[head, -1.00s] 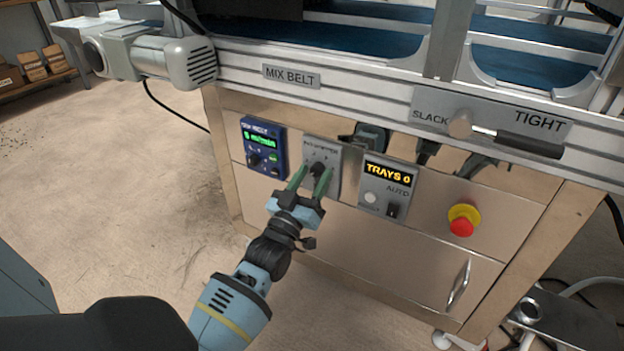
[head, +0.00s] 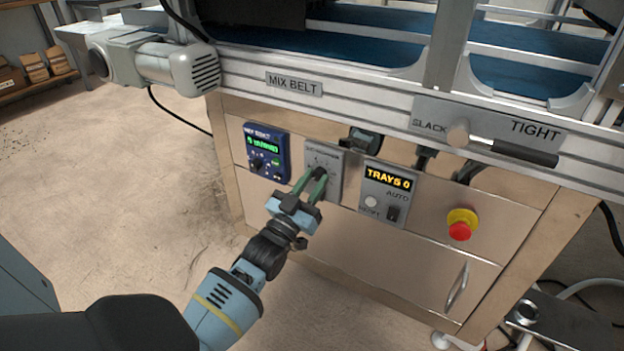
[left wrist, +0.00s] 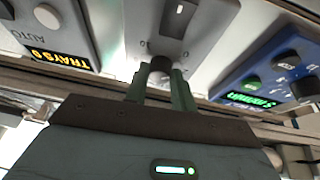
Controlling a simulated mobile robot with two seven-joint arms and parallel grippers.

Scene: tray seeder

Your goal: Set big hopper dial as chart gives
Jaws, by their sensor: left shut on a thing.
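A grey panel (head: 333,158) on the front of the machine cabinet carries a dark round dial knob (left wrist: 160,66) with marks around it. Its small label is too blurred to read. My left gripper (head: 314,180) reaches up to this panel from below, and its green fingers are shut on the knob, one on either side. The left wrist view also shows the gripper (left wrist: 161,88) at the knob. The fingers hide much of the knob in the head view, and its setting cannot be read. No chart is in view. My right gripper is not in view.
A blue control box (head: 267,152) with a green display sits left of the panel. A grey box (head: 386,193) reading TRAYS 0 sits to the right, then a red stop button (head: 460,231). A SLACK/TIGHT lever (head: 512,149) juts out above.

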